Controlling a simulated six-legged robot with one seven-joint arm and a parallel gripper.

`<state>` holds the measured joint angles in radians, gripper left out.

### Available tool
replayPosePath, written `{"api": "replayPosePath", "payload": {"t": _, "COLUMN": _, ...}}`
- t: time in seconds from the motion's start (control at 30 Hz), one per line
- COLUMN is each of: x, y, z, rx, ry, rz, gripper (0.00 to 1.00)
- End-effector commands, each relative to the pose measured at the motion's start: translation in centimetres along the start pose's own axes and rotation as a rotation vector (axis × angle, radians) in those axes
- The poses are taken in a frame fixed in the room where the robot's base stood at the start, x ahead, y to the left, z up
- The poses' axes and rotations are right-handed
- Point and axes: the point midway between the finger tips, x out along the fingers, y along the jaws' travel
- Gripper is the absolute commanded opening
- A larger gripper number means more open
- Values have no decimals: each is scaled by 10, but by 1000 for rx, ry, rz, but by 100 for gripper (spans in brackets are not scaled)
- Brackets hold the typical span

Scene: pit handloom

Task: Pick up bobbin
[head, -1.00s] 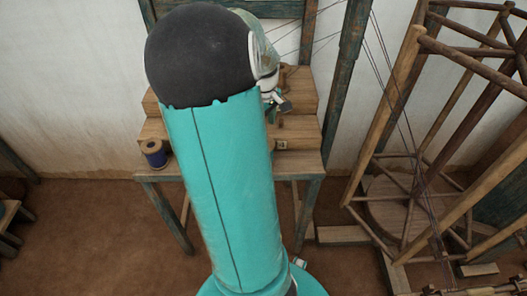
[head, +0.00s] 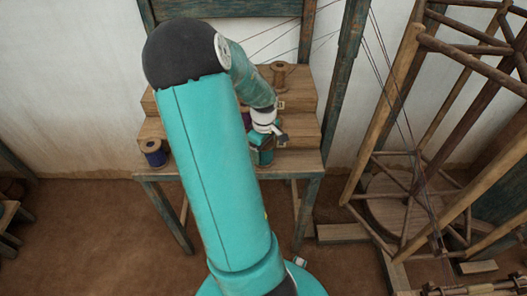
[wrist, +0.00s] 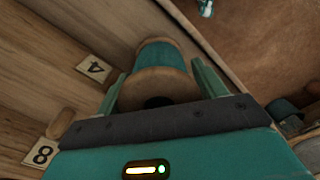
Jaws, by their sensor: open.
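A bobbin (wrist: 160,52) with teal thread and pale wooden flanges shows in the wrist view, its near flange with a dark centre hole facing the camera. My gripper (wrist: 161,78) is open, with one finger on each side of this bobbin. I cannot tell whether either finger touches it. In the head view my gripper (head: 262,156) is low over the right part of the stepped wooden stand (head: 305,160).
A dark blue bobbin (head: 154,153) stands at the stand's left end. An empty wooden bobbin (head: 279,76) is on the top step. Number plates 4 (wrist: 94,68) and 8 (wrist: 41,153) mark the wood. A wooden frame (head: 405,130) with threads stands at right.

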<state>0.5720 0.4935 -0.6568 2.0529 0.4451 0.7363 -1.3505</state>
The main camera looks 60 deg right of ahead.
Motion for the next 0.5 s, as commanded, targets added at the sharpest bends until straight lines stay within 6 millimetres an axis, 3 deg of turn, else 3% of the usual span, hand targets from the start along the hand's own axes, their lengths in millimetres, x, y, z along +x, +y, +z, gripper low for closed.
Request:
{"api": "replayPosePath", "payload": {"t": 0.1, "x": 0, "y": 0, "z": 0, "rx": 0, "ry": 0, "rz": 0, "gripper": 66}}
{"api": "replayPosePath", "payload": {"t": 0.23, "x": 0, "y": 0, "z": 0, "rx": 0, "ry": 0, "rz": 0, "gripper": 41}}
{"api": "replayPosePath", "payload": {"t": 0.5, "x": -1, "y": 0, "z": 0, "rx": -1, "ry": 1, "rz": 1, "gripper": 39}}
